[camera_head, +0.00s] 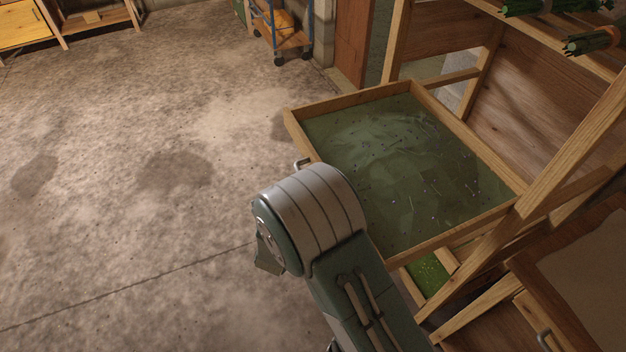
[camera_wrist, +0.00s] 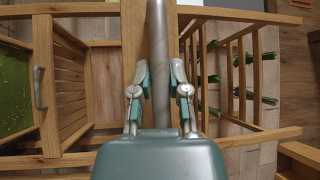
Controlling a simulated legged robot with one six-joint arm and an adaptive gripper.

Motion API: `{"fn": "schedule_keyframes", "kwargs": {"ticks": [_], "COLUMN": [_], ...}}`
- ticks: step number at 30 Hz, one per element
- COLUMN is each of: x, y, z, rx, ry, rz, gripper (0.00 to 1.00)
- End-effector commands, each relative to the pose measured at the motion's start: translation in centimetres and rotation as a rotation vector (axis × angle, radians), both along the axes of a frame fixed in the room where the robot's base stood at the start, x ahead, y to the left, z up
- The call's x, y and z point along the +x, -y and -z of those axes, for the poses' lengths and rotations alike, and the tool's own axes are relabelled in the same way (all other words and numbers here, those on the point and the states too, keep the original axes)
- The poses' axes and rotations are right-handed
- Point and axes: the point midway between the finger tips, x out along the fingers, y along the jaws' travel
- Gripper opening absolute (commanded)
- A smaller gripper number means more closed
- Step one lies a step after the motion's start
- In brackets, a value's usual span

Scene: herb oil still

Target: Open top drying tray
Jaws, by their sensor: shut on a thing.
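The top drying tray (camera_head: 405,165) is a wooden frame with a dark green mesh bottom. In the head view it stands well out from the wooden rack (camera_head: 560,165), with its back end at the rack. One end of its metal handle (camera_head: 301,163) shows at the front edge, beside my arm. In the wrist view the handle (camera_wrist: 157,50) is a grey bar running between the fingers of my gripper (camera_wrist: 160,75), which is shut on it. My arm hides the gripper and most of the handle in the head view.
A lower tray with green contents (camera_head: 429,274) sits under the top tray; its handle (camera_wrist: 39,88) shows in the wrist view. Herb bundles (camera_head: 593,41) hang at upper right. A blue cart (camera_head: 281,30) stands far back. The concrete floor at left is clear.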

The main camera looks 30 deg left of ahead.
Motion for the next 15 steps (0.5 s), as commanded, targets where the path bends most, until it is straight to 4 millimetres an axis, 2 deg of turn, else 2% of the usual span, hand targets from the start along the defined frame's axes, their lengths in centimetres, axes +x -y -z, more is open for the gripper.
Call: {"fn": "schedule_keyframes", "kwargs": {"ticks": [1,8,9,10,11,15], "x": [-0.11,-0.07,-0.07,-0.07,-0.06,-0.02], "y": [0.2,0.24,0.24,0.24,0.23,0.22], "z": [0.69,0.7,0.7,0.69,0.64,0.4], "rx": [-0.012,-0.013,-0.013,-0.012,-0.012,-0.007], "ry": [-0.015,-0.015,-0.015,-0.015,-0.014,-0.009], "rz": [0.0,0.002,0.002,0.001,0.001,0.001], "gripper": [0.0,0.0,0.39,0.53,0.57,0.57]}}
